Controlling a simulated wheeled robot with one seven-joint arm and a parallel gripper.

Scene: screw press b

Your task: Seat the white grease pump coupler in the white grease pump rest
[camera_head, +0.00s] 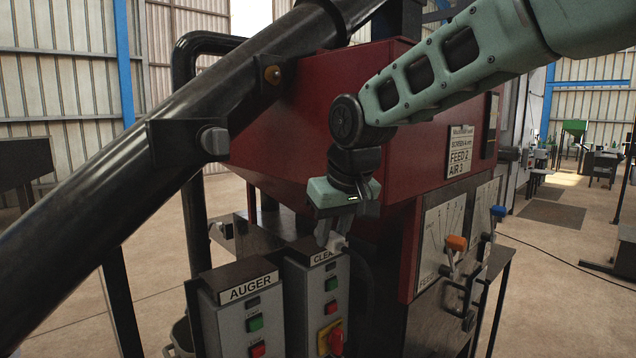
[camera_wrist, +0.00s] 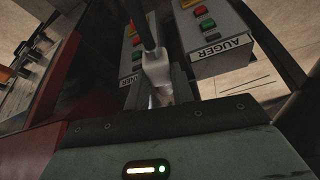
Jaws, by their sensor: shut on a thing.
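My gripper (camera_head: 335,232) points down in front of the red machine, just above the control box labelled CLEA, the rest of its label hidden. It is shut on the white grease pump coupler (camera_head: 338,243), a small pale piece low between the fingers. In the wrist view the coupler (camera_wrist: 156,68) is a white piece held in my gripper (camera_wrist: 162,97), with a dark hose (camera_wrist: 150,28) running away from its far end. I cannot make out the white grease pump rest in either view.
The AUGER control box (camera_head: 240,310) and the CLEA box (camera_head: 318,300) stand close below my gripper. A thick black tube (camera_head: 110,180) slants across the left. Levers with orange and blue knobs (camera_head: 456,243) stick out at the right. Open floor lies further right.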

